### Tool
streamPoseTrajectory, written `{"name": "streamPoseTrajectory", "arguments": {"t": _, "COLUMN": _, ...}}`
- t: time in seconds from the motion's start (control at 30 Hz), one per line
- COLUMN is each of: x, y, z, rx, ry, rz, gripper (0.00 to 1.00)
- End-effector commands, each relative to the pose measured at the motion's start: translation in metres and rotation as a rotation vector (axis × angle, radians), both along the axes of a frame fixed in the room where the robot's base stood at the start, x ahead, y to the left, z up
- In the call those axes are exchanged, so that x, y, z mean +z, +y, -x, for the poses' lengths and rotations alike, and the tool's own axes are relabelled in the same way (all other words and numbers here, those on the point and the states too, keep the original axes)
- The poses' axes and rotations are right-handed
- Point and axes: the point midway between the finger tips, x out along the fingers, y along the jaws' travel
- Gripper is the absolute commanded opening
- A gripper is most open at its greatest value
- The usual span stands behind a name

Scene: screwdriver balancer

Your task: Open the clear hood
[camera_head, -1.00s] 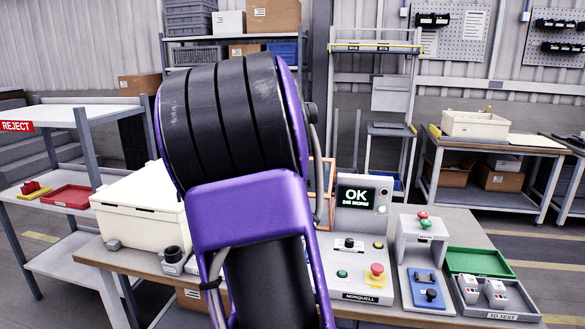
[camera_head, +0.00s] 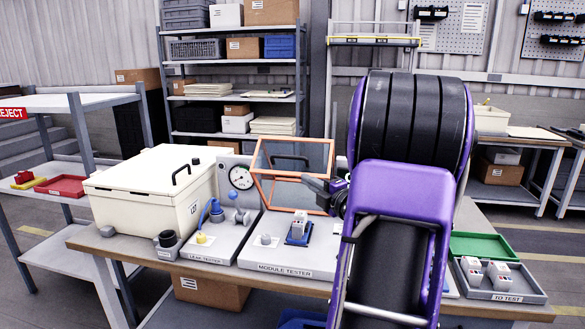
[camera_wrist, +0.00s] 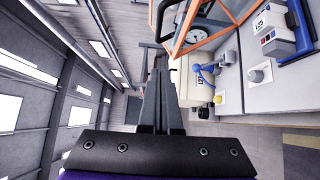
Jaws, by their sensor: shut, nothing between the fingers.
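The clear hood (camera_head: 277,143) has an orange frame and stands raised at the back of the module tester (camera_head: 280,262), its panels at an angle to each other. A dark handle (camera_head: 290,160) shows at its upper panel. The blue fixture with a module (camera_head: 299,230) lies uncovered in front of it. My gripper (camera_head: 306,181) is shut and empty, pointing left at the hood's right side; contact cannot be told. In the wrist view the shut fingers (camera_wrist: 158,72) are left of the orange frame (camera_wrist: 222,36), and the module (camera_wrist: 283,35) is at upper right.
The leak tester with its gauge (camera_head: 241,177) and a cream box (camera_head: 150,190) stand left of the module tester. A green tray (camera_head: 483,245) and a grey tray with modules (camera_head: 515,297) lie at right. My arm hides the bench between.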

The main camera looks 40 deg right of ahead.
Motion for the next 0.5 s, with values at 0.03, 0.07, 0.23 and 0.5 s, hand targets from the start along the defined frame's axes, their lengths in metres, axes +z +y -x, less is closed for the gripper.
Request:
{"name": "streamPoseTrajectory", "arguments": {"t": 0.03, "x": 0.001, "y": -0.001, "z": 0.002, "rx": -0.002, "ry": -0.014, "rz": -0.007, "gripper": 0.0}}
{"name": "streamPoseTrajectory", "arguments": {"t": 0.07, "x": 0.002, "y": -0.001, "z": 0.001, "rx": -0.001, "ry": -0.02, "rz": -0.008, "gripper": 0.0}}
{"name": "streamPoseTrajectory", "arguments": {"t": 0.23, "x": 0.004, "y": -0.003, "z": -0.016, "rx": 0.002, "ry": -0.023, "rz": -0.01, "gripper": 0.0}}
{"name": "streamPoseTrajectory", "arguments": {"t": 0.5, "x": 0.004, "y": -0.01, "z": -0.073, "rx": 0.003, "ry": -0.022, "rz": -0.01, "gripper": 0.0}}
